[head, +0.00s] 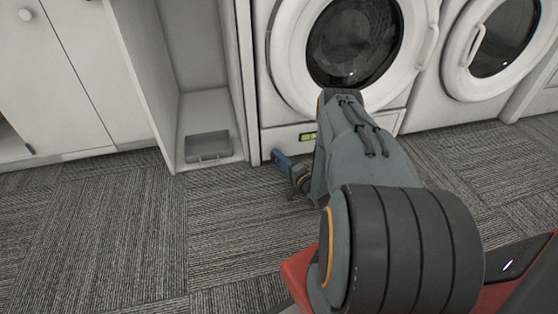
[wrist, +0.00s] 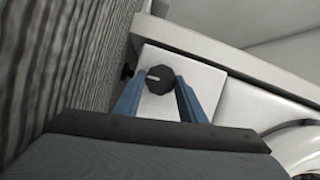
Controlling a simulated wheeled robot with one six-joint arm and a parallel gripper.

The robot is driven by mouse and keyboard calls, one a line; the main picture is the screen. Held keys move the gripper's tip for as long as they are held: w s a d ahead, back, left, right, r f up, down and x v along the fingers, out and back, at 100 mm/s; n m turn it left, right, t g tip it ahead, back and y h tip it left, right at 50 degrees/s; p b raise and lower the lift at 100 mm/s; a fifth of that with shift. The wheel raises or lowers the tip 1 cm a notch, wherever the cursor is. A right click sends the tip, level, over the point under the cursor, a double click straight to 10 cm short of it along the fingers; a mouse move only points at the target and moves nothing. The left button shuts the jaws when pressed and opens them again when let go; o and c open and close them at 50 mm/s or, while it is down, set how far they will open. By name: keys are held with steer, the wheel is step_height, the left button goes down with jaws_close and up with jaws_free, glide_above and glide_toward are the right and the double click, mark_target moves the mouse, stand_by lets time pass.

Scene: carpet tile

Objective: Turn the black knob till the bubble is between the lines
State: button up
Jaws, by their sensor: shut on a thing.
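The black knob (wrist: 160,79) is a faceted disc with a white pointer mark toward the left in the wrist view. It sits on a white panel at the base of the washing machine (head: 271,75). My gripper (wrist: 160,85) has its two blue fingers on opposite sides of the knob and is shut on it. In the head view my gripper (head: 277,158) is low at the machine's front left corner and hides the knob. A small yellow-green level vial (head: 308,137) is on the machine's lower front. Its bubble and lines are too small to read.
A second washing machine (head: 490,45) stands to the right. An open white cabinet bay with a grey tray (head: 207,146) is to the left, beside closed cabinet doors (head: 85,65). Grey carpet tile (head: 110,220) is clear in front.

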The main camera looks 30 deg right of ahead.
stand_by(0.4)
steer(key=o, duration=1.1)
steer(key=shift+c, duration=0.2)
steer(key=shift+s+d+p, duration=0.25)
steer(key=shift+s+p, duration=0.55)
steer(key=shift+s, duration=1.15)
steer(key=shift+s+d+p, duration=0.2)
steer(key=shift+s+p, duration=0.6)
steer(key=shift+s, duration=1.1)
